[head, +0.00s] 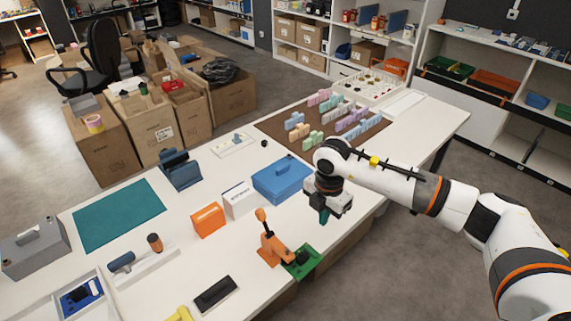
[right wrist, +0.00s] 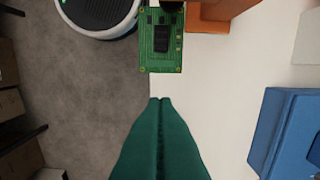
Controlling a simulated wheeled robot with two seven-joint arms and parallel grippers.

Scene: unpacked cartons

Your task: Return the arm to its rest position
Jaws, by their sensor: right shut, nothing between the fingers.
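My right arm reaches in from the right in the head view. Its gripper (head: 324,216) points down by the table's front edge, just right of the blue box with a handle. In the right wrist view the green fingers of the right gripper (right wrist: 160,100) are together with nothing between them. A green circuit board (right wrist: 161,42) lies ahead of the fingertips, apart from them. In the head view the green board (head: 303,262) lies at the table edge beside an orange lever press (head: 272,246). My left gripper is not in view.
The white table (head: 240,262) holds a blue box (head: 281,179), an orange box (head: 208,219), a white box (head: 239,199) and a teal mat (head: 118,215). Several pastel blocks stand on a brown mat (head: 272,127) farther back. Open floor (head: 400,262) lies beyond the table's edge.

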